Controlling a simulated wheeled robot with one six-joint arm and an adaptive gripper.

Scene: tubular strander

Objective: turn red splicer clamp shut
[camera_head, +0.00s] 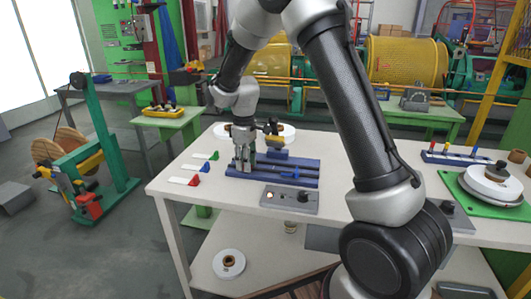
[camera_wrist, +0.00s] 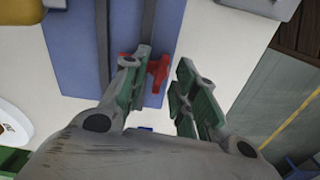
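The blue splicer (camera_head: 300,163) lies on the white table, with long slots along it. It also shows in the wrist view (camera_wrist: 75,45). The red splicer clamp (camera_wrist: 158,70) is at the splicer's edge in the wrist view. The left finger hides part of it, and a red bit shows on that finger's other side. In the head view I cannot make out the red clamp; my gripper stands over that end. My gripper (camera_wrist: 162,85) is open, fingers pointing down, the clamp's red arm between them. The right finger is clear of it; touching on the left cannot be told.
A grey control box (camera_head: 290,198) with a lit button and knob stands at the table's front edge. Cards with a red wedge (camera_head: 193,181) and a green wedge (camera_head: 214,156) lie left of the splicer. White spools (camera_head: 283,133) are behind it.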

